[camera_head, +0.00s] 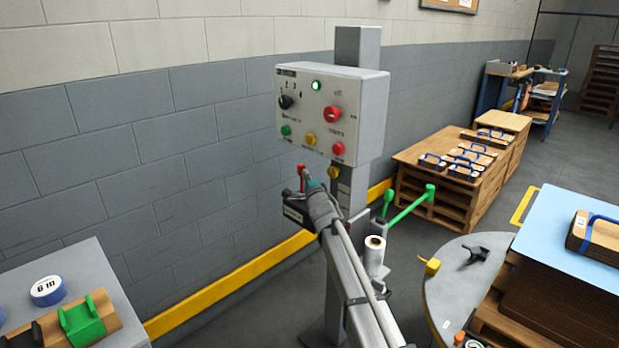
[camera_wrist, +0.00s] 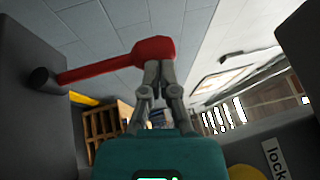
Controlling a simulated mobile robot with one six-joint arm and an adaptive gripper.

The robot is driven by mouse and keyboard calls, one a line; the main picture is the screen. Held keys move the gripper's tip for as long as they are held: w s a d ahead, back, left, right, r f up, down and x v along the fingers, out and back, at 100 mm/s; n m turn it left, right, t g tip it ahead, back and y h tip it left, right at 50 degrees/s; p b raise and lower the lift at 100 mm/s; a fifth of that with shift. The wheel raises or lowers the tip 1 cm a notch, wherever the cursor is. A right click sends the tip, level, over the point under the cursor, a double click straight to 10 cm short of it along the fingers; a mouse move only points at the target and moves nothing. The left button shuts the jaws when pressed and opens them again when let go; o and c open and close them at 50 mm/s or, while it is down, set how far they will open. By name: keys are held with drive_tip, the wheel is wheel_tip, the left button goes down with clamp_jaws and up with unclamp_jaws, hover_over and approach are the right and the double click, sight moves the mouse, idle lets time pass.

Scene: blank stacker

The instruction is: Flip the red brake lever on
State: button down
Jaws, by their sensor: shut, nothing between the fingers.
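The red brake lever (camera_wrist: 100,68) runs across the upper left of the wrist view, from a dark pivot on a grey housing to a rounded red knob (camera_wrist: 153,50). My gripper (camera_wrist: 159,70) is shut and empty, with its fingertips at the knob's lower edge; they touch it or nearly so, and I cannot tell which. In the head view a small part of the red lever (camera_head: 301,169) shows just beyond the end of my arm, below the control box. My gripper's fingers are mostly hidden there behind my own wrist.
The control box (camera_head: 333,112) on a grey post carries a lit green lamp, a black knob and several coloured buttons. Green levers (camera_head: 410,207) stick out to the right of the post. A round table (camera_head: 450,285) and blue-topped stack (camera_head: 570,235) stand at right, a grey bench (camera_head: 95,265) at left.

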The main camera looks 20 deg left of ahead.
sight(299, 171)
drive_tip(key=a, duration=0.1)
drive_tip(key=w+a, duration=0.1)
drive_tip(key=a, duration=0.1)
drive_tip(key=shift+w+r, duration=0.15)
drive_tip(key=shift+r, duration=0.15)
drive_tip(key=shift+w+a, duration=0.55)
drive_tip(key=shift+a, duration=0.45)
drive_tip(key=s+d+r+p, duration=0.4)
drive_tip(key=s+d, duration=0.3)
drive_tip(key=s, duration=0.4)
drive_tip(key=shift+s+d+r+p, duration=0.2)
drive_tip(key=shift+r+p, duration=0.05)
drive_tip(key=shift+p, duration=0.15)
